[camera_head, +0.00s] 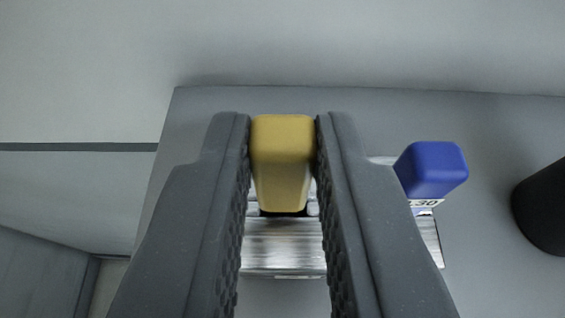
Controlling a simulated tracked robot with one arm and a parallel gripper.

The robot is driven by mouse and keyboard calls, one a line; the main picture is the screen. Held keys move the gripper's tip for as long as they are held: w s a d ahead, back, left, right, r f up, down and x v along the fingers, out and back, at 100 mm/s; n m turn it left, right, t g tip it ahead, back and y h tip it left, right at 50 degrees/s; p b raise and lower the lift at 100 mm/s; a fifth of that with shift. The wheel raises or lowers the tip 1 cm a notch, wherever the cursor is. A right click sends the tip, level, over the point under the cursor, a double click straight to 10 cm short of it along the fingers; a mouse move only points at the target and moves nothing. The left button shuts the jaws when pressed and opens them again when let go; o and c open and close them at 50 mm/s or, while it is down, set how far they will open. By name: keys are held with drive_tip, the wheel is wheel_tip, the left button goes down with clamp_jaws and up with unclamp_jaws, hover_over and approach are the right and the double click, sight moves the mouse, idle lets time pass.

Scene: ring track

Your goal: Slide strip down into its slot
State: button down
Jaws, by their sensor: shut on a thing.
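My gripper (283,140) is shut on a yellow block (282,150), which looks like the top end of the strip. The block sits between the two dark grey textured fingers, near their tips. Below it in the picture is a shiny metal plate or holder (284,245), with a dark gap right under the block. The fingers hide much of the metal part. I cannot tell how deep the strip sits in its slot.
A blue block (431,169) stands right of my right finger, with a white label showing "30" below it. A black round object (545,208) is at the right edge. The grey surface (205,110) around the holder is otherwise clear.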

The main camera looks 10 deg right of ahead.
drive_tip(key=shift+f+b, duration=0.55)
drive_tip(key=shift+f, duration=0.15)
drive_tip(key=c, duration=1.3)
unclamp_jaws()
drive_tip(key=shift+o, duration=0.2)
drive_tip(key=shift+r, duration=0.1)
drive_tip(key=b+v, duration=0.1)
drive_tip(key=v, duration=1.2)
drive_tip(key=shift+s, duration=0.35)
drive_tip(key=s+d+r+n+t+y+b, duration=0.2)
drive_tip(key=s+r+b, duration=0.1)
drive_tip(key=s+r, duration=0.9)
drive_tip(key=shift+s+d+y, duration=0.3)
drive_tip(key=shift+s+d, duration=0.1)
drive_tip(key=shift+s, duration=0.7)
